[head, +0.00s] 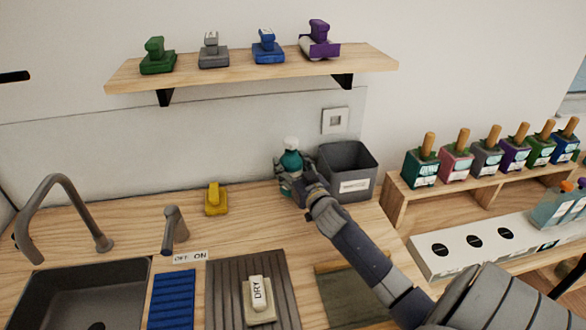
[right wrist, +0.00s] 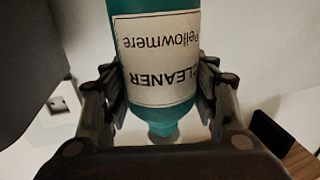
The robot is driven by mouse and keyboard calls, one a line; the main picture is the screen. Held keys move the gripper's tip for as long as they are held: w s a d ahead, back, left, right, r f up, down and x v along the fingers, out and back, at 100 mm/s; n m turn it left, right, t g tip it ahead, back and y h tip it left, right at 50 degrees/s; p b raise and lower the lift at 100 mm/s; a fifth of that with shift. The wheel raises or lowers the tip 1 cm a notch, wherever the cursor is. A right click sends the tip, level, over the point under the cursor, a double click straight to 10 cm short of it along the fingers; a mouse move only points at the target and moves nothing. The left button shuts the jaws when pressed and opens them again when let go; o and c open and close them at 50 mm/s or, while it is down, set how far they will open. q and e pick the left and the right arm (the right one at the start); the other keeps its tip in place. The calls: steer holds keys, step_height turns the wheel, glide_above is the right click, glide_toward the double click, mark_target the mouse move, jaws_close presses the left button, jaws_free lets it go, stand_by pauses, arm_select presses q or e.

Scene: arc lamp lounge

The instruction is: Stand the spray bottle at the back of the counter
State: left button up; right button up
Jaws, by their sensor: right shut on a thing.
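The spray bottle (head: 291,161) is teal with a white top. It is upright near the wall at the back of the wooden counter (head: 130,222), just left of the grey bin. My right gripper (head: 298,184) is shut on its body and hides its lower part, so I cannot tell whether its base touches the counter. In the right wrist view, the fingers (right wrist: 165,88) close on both sides of the bottle (right wrist: 155,60), whose white label reads upside down. My left gripper is not in view.
The grey bin (head: 349,160) stands close right of the bottle. A yellow-handled tool (head: 216,199) stands to the left, with bare counter between. A shelf (head: 200,77) hangs above. The tap (head: 173,228), sink (head: 88,292) and ribbed mat (head: 222,290) are in front.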

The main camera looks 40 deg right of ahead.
steer(key=shift+w+d, duration=0.65)
steer(key=shift+d, duration=0.25)
steer(key=shift+w+d, duration=0.1)
steer(key=shift+d, duration=0.05)
step_height(320, 180, down, 3)
steer(key=shift+f, duration=0.4)
steer(key=o, duration=1.3)
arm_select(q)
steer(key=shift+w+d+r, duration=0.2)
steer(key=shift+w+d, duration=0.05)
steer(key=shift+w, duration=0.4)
arm_select(e)
steer(key=shift+o, duration=0.6)
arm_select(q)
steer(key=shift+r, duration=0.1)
